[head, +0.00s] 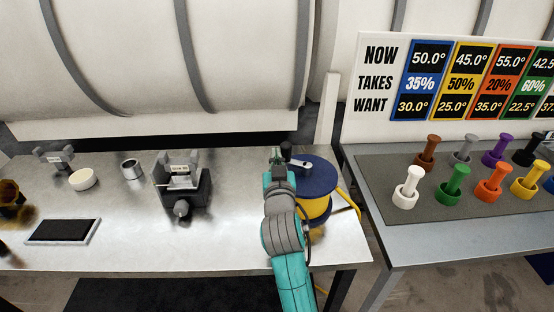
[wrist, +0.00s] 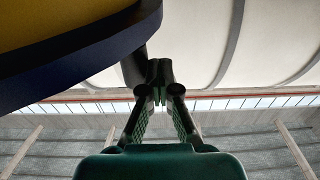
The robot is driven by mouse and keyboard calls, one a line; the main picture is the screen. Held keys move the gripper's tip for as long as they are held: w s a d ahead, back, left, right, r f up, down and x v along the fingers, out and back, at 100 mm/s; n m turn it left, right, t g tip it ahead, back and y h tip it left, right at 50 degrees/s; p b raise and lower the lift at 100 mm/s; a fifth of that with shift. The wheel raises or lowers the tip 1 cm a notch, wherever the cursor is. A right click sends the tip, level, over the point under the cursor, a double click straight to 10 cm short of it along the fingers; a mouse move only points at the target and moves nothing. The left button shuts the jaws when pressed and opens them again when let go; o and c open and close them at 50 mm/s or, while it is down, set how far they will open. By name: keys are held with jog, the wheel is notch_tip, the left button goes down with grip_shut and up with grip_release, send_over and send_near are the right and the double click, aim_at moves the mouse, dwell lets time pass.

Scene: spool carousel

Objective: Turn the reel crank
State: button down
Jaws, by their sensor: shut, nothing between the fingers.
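The reel is a drum with a blue top flange (head: 319,178) and a yellow core (head: 317,208), on the right end of the metal table. Its crank shows a grey arm (head: 300,163) and a dark upright knob (head: 286,150) at the flange's far left edge. My gripper (head: 275,154) is left of the knob, partly hidden by my own arm. In the wrist view my gripper (wrist: 160,76) is shut and empty. A dark cylinder (wrist: 134,67), possibly the knob, is close to the fingertips; contact cannot be told. The blue flange (wrist: 75,62) fills the upper left.
A yellow cable (head: 350,204) lies right of the reel. A dark fixture (head: 187,197), a metal cup (head: 131,169), a white disc (head: 83,179) and a tablet (head: 63,231) are to the left. A second table with coloured pegs (head: 453,184) stands at right.

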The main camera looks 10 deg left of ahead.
jog(key=shift+w+a, duration=0.1)
jog(key=shift+w, duration=0.35)
jog(key=shift+w+a+m+h, duration=0.1)
jog(key=shift+w+m+h, duration=0.2)
jog(key=shift+m+h, duration=0.3)
jog(key=shift+w+m+t+h, duration=0.15)
jog(key=shift+w+m+h, duration=0.3)
jog(key=shift+h, duration=0.45)
jog(key=shift+w+m+t+h, duration=0.1)
jog(key=shift+w+m+h, duration=0.2)
jog(key=shift+m+h, duration=0.45)
jog(key=shift+w+m+t+h, duration=0.15)
jog(key=shift+w+m+h, duration=0.2)
jog(key=shift+h, duration=0.7)
jog(key=shift+w+d+h, duration=0.15)
jog(key=shift+d+h, duration=0.05)
jog(key=shift+h, duration=0.1)
jog(key=shift+w+d, duration=0.1)
jog(key=shift+w, duration=0.4)
dwell(1.3)
